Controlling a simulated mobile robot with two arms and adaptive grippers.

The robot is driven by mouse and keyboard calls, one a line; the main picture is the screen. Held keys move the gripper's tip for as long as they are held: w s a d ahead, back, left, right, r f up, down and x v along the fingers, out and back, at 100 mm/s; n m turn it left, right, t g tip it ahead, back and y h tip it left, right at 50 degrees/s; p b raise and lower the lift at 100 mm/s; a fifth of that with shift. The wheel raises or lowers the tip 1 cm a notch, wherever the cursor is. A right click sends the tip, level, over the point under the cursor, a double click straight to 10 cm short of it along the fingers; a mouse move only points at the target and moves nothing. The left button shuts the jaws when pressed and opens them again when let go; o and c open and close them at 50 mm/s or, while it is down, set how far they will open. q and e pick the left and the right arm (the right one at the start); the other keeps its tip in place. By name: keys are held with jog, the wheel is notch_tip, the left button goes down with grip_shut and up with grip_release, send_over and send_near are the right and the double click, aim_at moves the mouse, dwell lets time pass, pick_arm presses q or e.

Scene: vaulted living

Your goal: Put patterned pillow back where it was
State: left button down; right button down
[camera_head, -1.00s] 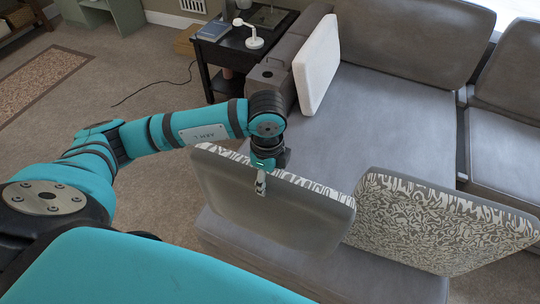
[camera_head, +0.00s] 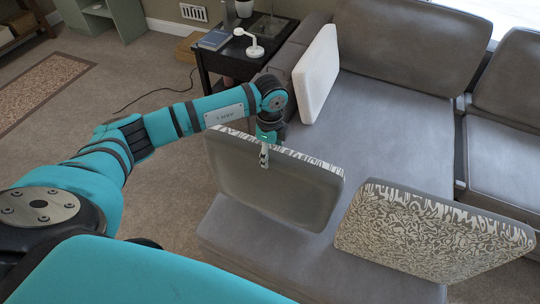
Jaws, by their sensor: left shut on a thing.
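A pillow with a plain grey face and a patterned edge (camera_head: 275,190) hangs upright from my left gripper (camera_head: 265,158), over the near left part of the grey sofa. My left gripper is shut on its top edge. A second pillow with a grey and white swirl pattern (camera_head: 425,235) leans on the sofa seat to the right, apart from the held one. My right gripper is not in view.
The grey sofa (camera_head: 390,135) has a clear seat behind the held pillow. A white pillow (camera_head: 317,75) stands against its left armrest. Open carpet lies left.

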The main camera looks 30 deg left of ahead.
pick_arm(q)
jog(key=shift+f, duration=1.05)
jog(key=shift+f, duration=0.2)
jog(key=c, duration=0.5)
grip_release()
notch_tip(320, 180, up, 12)
jog(key=shift+r+b, duration=0.2)
jog(key=shift+b, duration=0.15)
